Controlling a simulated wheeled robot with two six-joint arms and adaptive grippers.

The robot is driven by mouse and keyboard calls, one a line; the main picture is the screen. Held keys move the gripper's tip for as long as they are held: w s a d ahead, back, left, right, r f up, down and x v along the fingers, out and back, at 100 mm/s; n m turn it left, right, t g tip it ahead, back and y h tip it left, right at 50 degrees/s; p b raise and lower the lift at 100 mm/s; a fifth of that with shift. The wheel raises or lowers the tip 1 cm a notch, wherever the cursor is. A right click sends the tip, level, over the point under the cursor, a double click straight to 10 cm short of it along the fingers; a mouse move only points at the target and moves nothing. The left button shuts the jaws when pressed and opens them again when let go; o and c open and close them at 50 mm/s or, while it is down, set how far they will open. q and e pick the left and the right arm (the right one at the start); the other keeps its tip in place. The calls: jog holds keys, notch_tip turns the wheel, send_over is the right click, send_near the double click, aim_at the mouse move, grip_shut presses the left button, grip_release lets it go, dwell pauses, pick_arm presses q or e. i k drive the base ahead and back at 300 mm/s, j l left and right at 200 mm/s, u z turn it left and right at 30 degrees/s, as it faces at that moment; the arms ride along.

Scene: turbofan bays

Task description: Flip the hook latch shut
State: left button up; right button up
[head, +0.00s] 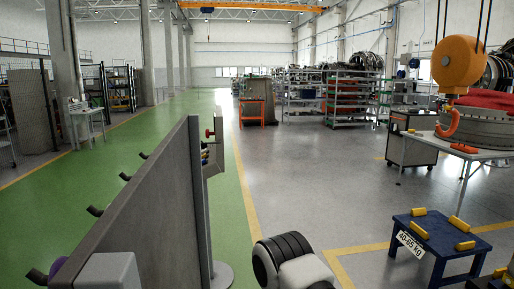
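An orange crane hook (449,126) hangs at the right under a rounded orange hook block (459,65). The block hangs on dark cables from above. The hook's tip curls up to the left, over the near edge of a table. Its latch is too small to make out, so I cannot tell whether it is open or shut. Neither of my grippers shows. A white and black link of my own arm shows at the bottom middle, well to the left of and below the hook.
A white table (475,154) with a large round grey engine part (480,128) and red cloth (490,98) stands behind the hook. A blue stand (440,234) with yellow blocks is below. A grey panel (165,215) stands at left. The middle floor is clear.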

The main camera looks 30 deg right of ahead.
aim_at(448, 107)
jog(key=k+l+z, duration=0.4)
jog(key=k+l, duration=0.25)
jog(key=i+l+z, duration=0.15)
jog(key=z, duration=0.35)
jog(key=i+j+z, duration=0.25)
jog(key=z, duration=0.15)
jog(key=i+j+z, duration=0.7)
jog(key=j+z, duration=0.15)
jog(key=i+l, duration=0.6)
jog(key=l, duration=0.15)
jog(key=i+l, duration=0.65)
jog(key=i+l+u, duration=0.1)
jog(key=i+l, duration=0.3)
jog(key=l, duration=0.25)
jog(key=u, duration=1.3)
